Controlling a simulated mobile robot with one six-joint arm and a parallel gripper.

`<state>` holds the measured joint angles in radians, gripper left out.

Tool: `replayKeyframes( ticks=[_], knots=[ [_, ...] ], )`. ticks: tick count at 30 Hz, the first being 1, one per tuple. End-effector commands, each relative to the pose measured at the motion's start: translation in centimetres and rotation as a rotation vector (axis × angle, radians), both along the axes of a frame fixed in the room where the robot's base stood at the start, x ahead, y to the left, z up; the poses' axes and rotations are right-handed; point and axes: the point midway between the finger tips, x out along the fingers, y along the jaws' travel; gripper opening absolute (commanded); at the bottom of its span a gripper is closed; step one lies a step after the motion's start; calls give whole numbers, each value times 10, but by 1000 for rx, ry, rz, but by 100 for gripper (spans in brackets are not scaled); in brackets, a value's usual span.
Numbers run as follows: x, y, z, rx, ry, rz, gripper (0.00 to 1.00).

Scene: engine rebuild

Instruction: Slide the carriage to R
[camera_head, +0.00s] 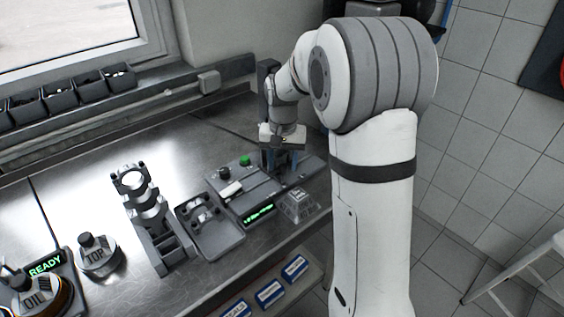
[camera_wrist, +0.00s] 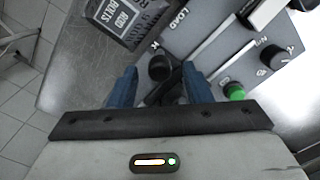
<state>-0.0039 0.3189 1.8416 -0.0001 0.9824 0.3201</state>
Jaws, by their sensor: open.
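The grey control unit (camera_head: 262,181) stands on the bench, with a green button (camera_head: 245,160) and a lit green display (camera_head: 259,213). My gripper (camera_head: 283,163) points down over its right end. In the wrist view my gripper (camera_wrist: 160,84) is open, with blue fingers apart. A dark round knob (camera_wrist: 160,67) shows between the fingertips, with dark parts behind it; I cannot tell whether this is the carriage or whether the fingers touch it. A thin pale line runs from there across the panel (camera_wrist: 193,30). The "LOAD" lettering is readable; the R mark is not clear.
A box marked "ROD BOLTS" (camera_wrist: 122,16) lies close to the fingers; it also shows in the head view (camera_head: 299,206). The green button (camera_wrist: 234,91) and another dark knob (camera_wrist: 273,56) are on the right. A grey tray (camera_head: 213,243) stands left of the unit.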

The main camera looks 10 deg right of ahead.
Motion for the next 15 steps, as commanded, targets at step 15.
replayKeyframes(
  ticks=[15],
  knots=[
    [1, 0, 71, 0, -3, 0, 45]
  ],
)
